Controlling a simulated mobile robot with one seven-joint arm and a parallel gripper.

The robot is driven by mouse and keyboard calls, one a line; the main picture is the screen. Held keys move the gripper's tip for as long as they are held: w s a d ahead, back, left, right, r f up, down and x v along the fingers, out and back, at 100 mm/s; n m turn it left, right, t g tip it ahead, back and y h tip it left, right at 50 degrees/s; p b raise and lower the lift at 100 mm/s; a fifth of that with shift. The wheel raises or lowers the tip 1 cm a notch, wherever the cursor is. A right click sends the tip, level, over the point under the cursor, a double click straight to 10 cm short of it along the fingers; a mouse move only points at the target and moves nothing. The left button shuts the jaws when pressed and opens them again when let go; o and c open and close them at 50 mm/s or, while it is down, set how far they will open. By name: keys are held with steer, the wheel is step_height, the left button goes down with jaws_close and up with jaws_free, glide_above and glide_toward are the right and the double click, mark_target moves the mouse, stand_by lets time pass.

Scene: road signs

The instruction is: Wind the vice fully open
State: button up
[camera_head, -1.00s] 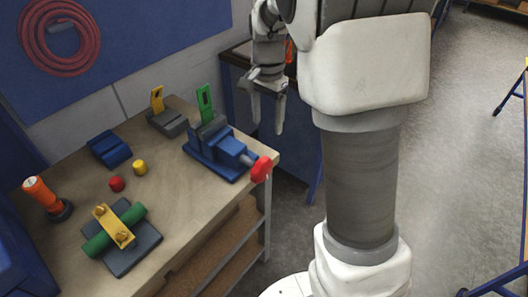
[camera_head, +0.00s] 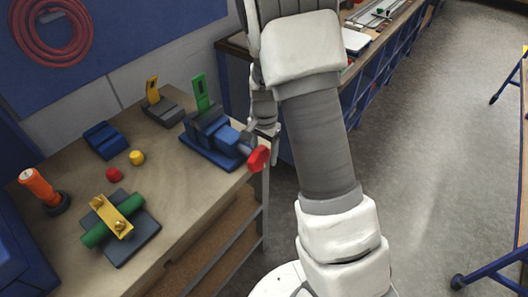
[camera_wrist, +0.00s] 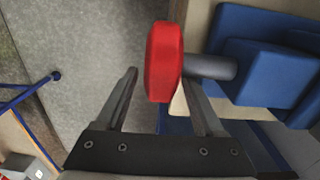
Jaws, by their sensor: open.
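The blue vice (camera_head: 212,143) stands at the bench's right edge, with a green upright plate (camera_head: 200,93) rising from its jaw end. Its red handle knob (camera_head: 258,158) sticks out past the bench edge on a grey shaft. In the wrist view the red knob (camera_wrist: 164,62) and the shaft (camera_wrist: 208,67) show close up, with part of the blue body (camera_wrist: 265,60). My gripper (camera_head: 263,137) is open beside the knob. In the wrist view the knob lies across the space between my open fingers (camera_wrist: 161,75); contact cannot be told. The jaw gap is hard to see.
The bench (camera_head: 185,205) also holds a grey block with a yellow plate (camera_head: 160,105), a blue block (camera_head: 104,140), red and yellow knobs, an orange-handled tool (camera_head: 42,190) and a green cylinder fixture (camera_head: 115,222). Open floor lies to the right.

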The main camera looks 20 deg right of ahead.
jaws_close()
stand_by(0.4)
steer(key=shift+r+h, duration=0.1)
steer(key=shift+h, duration=0.2)
